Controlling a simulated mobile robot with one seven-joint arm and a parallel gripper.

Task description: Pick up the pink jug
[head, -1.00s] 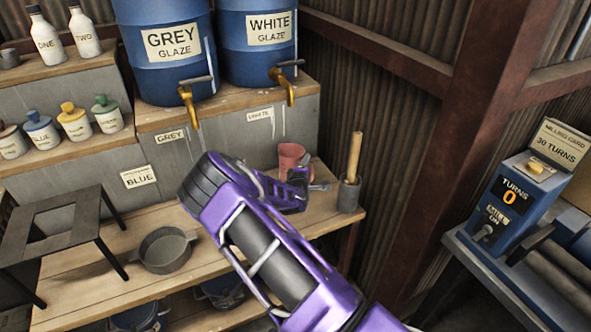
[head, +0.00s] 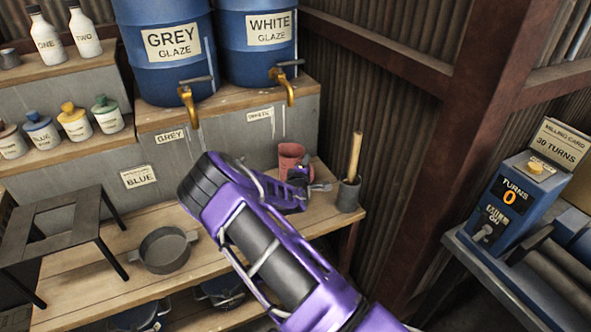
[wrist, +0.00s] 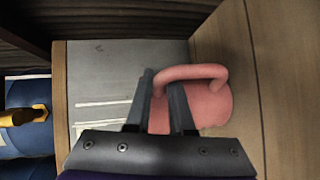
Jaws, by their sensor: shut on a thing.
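The pink jug (head: 290,156) is at the right end of the wooden bench, below the white glaze drum; my purple arm hides its lower part in the head view. In the wrist view the pink jug (wrist: 213,104) shows its looped handle crossing between the fingers. My gripper (wrist: 163,80) is shut on the jug, with one dark finger on each side of part of the handle. In the head view my gripper (head: 300,178) is in front of the jug and partly hidden by my arm. I cannot tell whether the jug touches the bench.
A grey cup with a wooden-handled tool (head: 348,194) stands close to the right of my gripper. A grey pan (head: 165,252) and a black stand (head: 65,235) are to the left. Brass taps (head: 188,100) hang from the drums above. The milling machine (head: 510,200) is at far right.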

